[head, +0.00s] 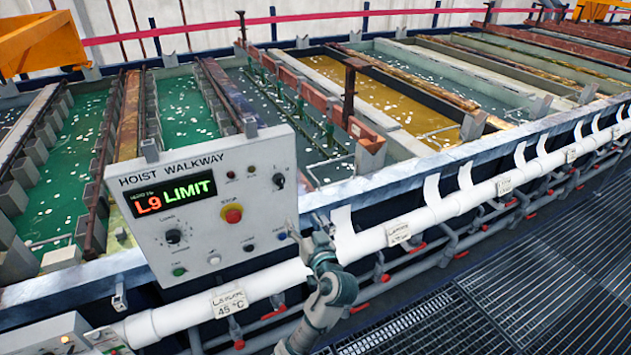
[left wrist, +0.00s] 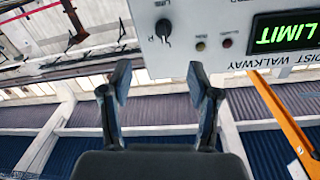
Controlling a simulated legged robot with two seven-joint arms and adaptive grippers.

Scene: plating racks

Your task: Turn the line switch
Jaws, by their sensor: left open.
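The grey control panel (head: 200,268) is headed HOIST WALKWAY and has a lit display reading "L9 LIMIT" (head: 175,194). A black rotary switch (head: 279,181) is at its upper right; it also shows in the upside-down left wrist view (left wrist: 163,32). A second black knob (head: 173,236) is under the display. The small labels do not let me tell which is the line switch. My left gripper (head: 311,238) is beside the panel's lower right edge. In the left wrist view its fingers (left wrist: 155,78) are apart and empty, below the upper-right switch. My right gripper is out of view.
A red stop button (head: 232,213) and several small buttons share the panel. A white pipe (head: 375,243) with tags runs below and right of it. Tanks with green (head: 188,108) and amber liquid lie behind. A grated walkway (head: 480,310) is at lower right.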

